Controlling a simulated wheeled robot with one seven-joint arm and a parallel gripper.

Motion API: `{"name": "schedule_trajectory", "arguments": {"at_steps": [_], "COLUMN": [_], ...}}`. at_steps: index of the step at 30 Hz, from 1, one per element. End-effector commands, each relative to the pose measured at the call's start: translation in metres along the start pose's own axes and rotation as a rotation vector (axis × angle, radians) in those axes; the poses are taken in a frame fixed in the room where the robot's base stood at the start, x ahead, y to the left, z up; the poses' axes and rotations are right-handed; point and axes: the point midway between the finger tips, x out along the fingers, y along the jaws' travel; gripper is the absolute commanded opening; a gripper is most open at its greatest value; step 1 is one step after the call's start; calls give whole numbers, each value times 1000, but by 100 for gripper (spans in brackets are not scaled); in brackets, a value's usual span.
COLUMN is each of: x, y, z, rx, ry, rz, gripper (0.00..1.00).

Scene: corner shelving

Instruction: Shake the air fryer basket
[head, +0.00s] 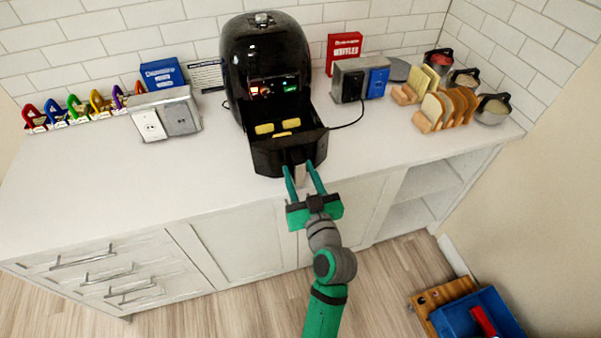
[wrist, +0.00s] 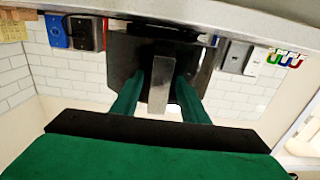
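The black air fryer (head: 265,55) stands on the white counter against the tiled wall. Its basket (head: 285,155) is pulled out toward me, with several yellow pieces of food (head: 284,127) inside. The basket's pale handle (head: 300,175) points toward me; it also shows in the wrist view (wrist: 160,85). My gripper (head: 304,174) is at the front of the basket with its two green fingers apart, one on each side of the handle. In the wrist view my gripper (wrist: 160,85) shows small gaps between the fingers and the handle. The basket's inside is hidden in the wrist view.
The front left counter is clear.

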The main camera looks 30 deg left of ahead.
Motion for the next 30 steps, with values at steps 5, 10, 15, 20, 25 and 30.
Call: {"name": "schedule_trajectory", "arguments": {"at_steps": [5, 10, 15, 20, 25, 30], "x": [-8, -33, -66, -91, -105, -109], "y": [1, 1, 1, 1, 1, 0], "z": [0, 0, 1, 1, 0, 0], "rx": [1, 0, 1, 1, 0, 0], "ry": [0, -1, -2, -2, 0, 0], "rz": [2, 2, 3, 3, 2, 1], "gripper": [41, 41, 41, 41, 41, 41]}}
